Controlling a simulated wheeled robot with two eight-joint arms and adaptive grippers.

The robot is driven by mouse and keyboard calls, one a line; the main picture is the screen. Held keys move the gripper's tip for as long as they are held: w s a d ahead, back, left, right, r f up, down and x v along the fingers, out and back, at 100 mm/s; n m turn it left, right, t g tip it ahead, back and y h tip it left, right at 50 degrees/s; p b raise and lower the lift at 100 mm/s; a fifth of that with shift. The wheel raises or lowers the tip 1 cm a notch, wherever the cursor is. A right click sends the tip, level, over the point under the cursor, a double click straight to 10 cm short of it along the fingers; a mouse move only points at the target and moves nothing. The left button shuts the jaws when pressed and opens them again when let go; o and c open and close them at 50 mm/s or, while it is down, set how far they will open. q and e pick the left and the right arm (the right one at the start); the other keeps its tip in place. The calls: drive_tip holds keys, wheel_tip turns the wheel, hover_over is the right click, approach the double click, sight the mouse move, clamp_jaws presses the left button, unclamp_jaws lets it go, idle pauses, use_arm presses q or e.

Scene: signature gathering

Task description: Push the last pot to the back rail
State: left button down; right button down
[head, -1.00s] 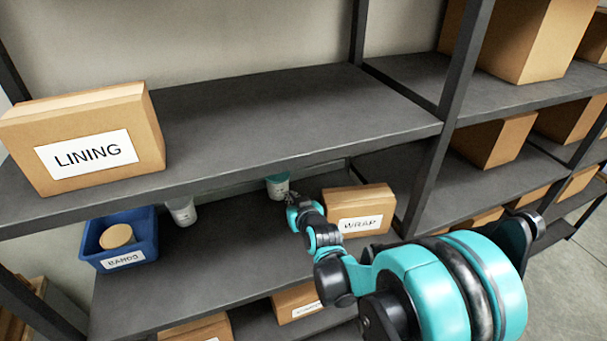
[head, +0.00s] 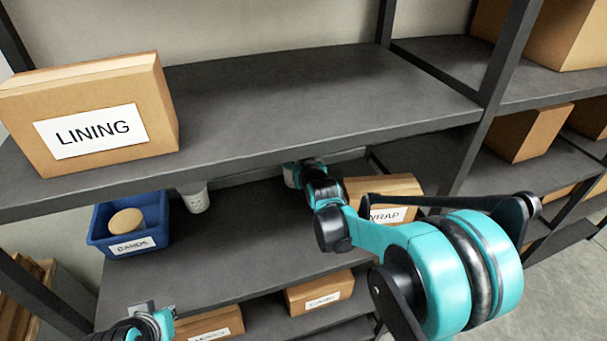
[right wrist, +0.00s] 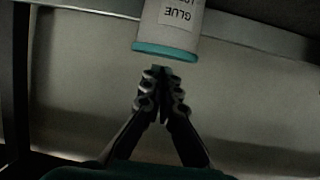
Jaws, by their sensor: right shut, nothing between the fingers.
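A white pot with a teal lid and a GLUE label (right wrist: 170,25) shows upside down in the right wrist view. In the head view a pale part of this pot (head: 289,175) shows at the back of the middle shelf (head: 235,240), mostly hidden by my right arm and the upper shelf. My right gripper (right wrist: 159,71) is shut and empty, its fingertips at the lid's edge; I cannot tell whether they touch. Another white pot (head: 196,198) stands to the left, its top hidden. My left gripper (head: 142,312) is at the bottom left, its fingers unclear.
A blue bin (head: 130,242) stands left of the pots, and a WRAP box (head: 385,193) right of my right gripper. The upper shelf (head: 300,110) overhangs them and holds a LINING box (head: 95,130).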

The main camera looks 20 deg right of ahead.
drive_tip(key=shift+w+f+b, duration=0.3)
drive_tip(key=shift+f+b, duration=0.3)
drive_tip(key=shift+f, duration=0.15)
drive_tip(key=shift+s, duration=0.25)
drive_tip(key=shift+f, duration=0.1)
drive_tip(key=shift+s+a, duration=0.1)
drive_tip(key=shift+s, duration=0.5)
